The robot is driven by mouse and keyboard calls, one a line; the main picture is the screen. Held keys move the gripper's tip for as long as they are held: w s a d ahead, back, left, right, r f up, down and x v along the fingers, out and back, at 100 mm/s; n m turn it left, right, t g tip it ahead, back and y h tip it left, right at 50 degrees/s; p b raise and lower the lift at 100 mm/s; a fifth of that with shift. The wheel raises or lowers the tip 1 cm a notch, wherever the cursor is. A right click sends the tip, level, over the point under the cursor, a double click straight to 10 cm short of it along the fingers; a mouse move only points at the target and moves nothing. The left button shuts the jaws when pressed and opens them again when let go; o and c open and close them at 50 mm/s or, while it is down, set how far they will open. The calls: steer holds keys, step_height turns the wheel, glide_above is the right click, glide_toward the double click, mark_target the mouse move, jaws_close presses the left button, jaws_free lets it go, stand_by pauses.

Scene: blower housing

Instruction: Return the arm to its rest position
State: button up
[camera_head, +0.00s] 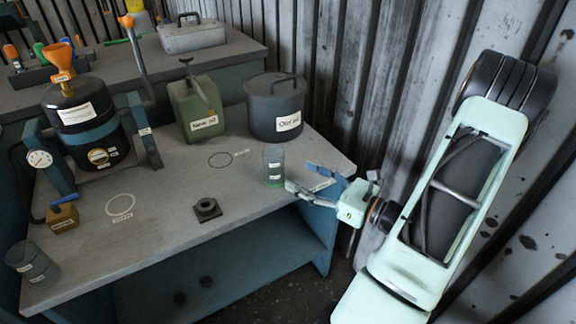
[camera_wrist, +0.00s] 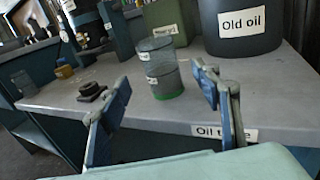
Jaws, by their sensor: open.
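My gripper (camera_head: 312,185) is at the right edge of the table (camera_head: 180,245). Its two blue-grey fingers are spread and nothing is between them. In the wrist view my gripper (camera_wrist: 165,115) shows both open fingers, with a clear grey cup (camera_wrist: 157,57) standing upright beyond them. In the head view the cup (camera_head: 273,163) stands on the table just left of the fingertips, apart from them as far as I can tell. My arm extends to the right, beside the corrugated wall.
A dark pot labelled "Old oil" (camera_head: 275,108) and a green can (camera_head: 195,108) stand behind the cup. A blower housing (camera_head: 85,120) with an orange funnel stands at left. A dark nut-like block (camera_head: 206,209) lies near the front. The corrugated wall (camera_head: 375,70) is close behind.

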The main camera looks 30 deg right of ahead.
steer(key=shift+v, duration=1.1)
